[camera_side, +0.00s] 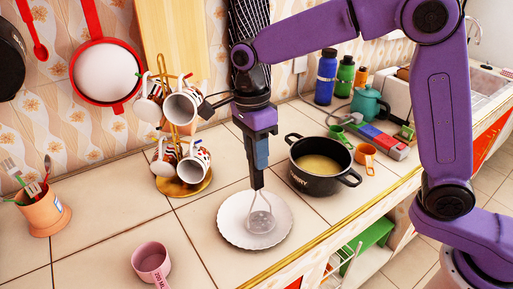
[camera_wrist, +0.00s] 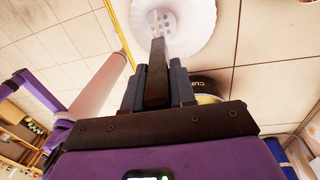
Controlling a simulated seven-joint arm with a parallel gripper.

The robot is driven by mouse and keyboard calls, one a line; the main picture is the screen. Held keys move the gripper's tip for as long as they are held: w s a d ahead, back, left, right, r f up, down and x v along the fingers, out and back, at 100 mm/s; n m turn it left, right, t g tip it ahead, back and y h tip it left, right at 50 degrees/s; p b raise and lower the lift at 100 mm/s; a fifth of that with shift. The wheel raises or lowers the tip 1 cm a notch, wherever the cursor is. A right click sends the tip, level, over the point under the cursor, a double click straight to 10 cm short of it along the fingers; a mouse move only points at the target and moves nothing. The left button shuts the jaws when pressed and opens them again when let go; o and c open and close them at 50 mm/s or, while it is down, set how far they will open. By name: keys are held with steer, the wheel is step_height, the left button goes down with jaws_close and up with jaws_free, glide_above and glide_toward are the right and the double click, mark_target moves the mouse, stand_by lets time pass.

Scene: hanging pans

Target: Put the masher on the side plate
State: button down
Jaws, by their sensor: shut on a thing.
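The masher (camera_side: 262,219) hangs head-down from my gripper, with its pale wire head over the middle of the white side plate (camera_side: 228,218). I cannot tell whether the head touches the plate. My gripper (camera_side: 257,163) points down above the plate, shut on the masher's dark handle. In the wrist view the dark handle (camera_wrist: 157,77) sits between the fingers (camera_wrist: 155,88), and the slotted head lies against the white plate (camera_wrist: 203,38). The fingers hide part of the handle.
A black pot (camera_side: 318,181) of yellowish food stands close right of the plate. A mug tree (camera_side: 183,186) with several mugs stands behind left. A pink cup (camera_side: 151,262) is at front left, and an orange utensil holder (camera_side: 43,213) is far left. Tiles left of the plate are clear.

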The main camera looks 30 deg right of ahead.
steer(key=shift+f, duration=0.6)
stand_by(0.4)
steer(key=c, duration=0.8)
jaws_free()
steer(key=shift+c, duration=0.2)
step_height(320, 180, up, 17)
steer(key=w, duration=0.2)
steer(key=shift+r, duration=0.1)
steer(key=s+d+f+n, duration=0.6)
steer(key=s+n, duration=0.3)
steer(key=n, duration=0.1)
steer(key=s+d+f+n+t, duration=0.1)
steer(key=s+d+f+n, duration=0.5)
steer(key=s+n, duration=0.3)
steer(key=s+d+f+n, duration=0.6)
steer(key=s+n, duration=0.3)
steer(key=n, duration=0.3)
steer(key=shift+s+d+f+y, duration=0.2)
steer(key=shift+d+y, duration=0.1)
steer(key=shift+d, duration=0.45)
